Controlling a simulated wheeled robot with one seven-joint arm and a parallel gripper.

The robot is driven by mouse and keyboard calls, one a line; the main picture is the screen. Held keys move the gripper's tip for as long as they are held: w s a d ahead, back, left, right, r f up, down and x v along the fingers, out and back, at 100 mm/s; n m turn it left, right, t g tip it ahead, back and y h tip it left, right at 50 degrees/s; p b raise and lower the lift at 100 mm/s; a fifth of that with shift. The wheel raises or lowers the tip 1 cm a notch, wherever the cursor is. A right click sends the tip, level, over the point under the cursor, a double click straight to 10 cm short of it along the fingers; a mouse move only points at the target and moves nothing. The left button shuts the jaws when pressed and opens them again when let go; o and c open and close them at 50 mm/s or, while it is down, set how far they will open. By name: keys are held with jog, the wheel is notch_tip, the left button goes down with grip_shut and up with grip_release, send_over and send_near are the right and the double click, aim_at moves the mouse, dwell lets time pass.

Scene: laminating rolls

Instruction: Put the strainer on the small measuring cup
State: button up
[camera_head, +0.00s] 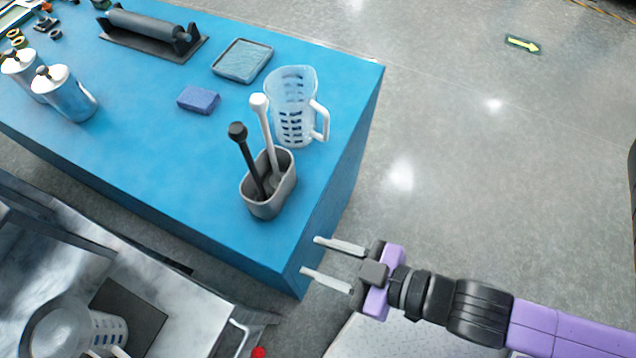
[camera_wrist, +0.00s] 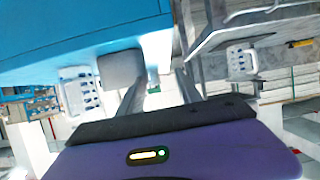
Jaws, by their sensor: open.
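A clear measuring cup (camera_head: 293,100) with dark markings and a handle stands upright near the right edge of the blue table. Another clear cup (camera_head: 62,330), with a round rim and a marked side, is at the lower left, partly cut off by the frame. I cannot tell from the pictures which cup is the small one. I cannot clearly make out a strainer in either view. My gripper (camera_head: 309,255) is open and empty, beside the near right corner of the blue table and apart from both cups. Its fingers also show in the wrist view (camera_wrist: 158,92).
A grey holder (camera_head: 262,207) with a black-handled and a white-handled tool stands near the table corner. A blue sponge (camera_head: 198,99), a tray (camera_head: 242,61), a roller (camera_head: 150,27) and metal canisters (camera_head: 68,98) are farther back. The floor (camera_head: 480,150) at right is clear.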

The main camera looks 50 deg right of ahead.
jog(key=s+d+r+m+t+h, duration=0.1)
jog(key=s+d+r+m+h, duration=0.2)
jog(key=s+d+r, duration=0.2)
jog(key=shift+s+d+r+t, duration=0.15)
jog(key=shift+d+r+t, duration=0.25)
jog(key=shift+d, duration=0.5)
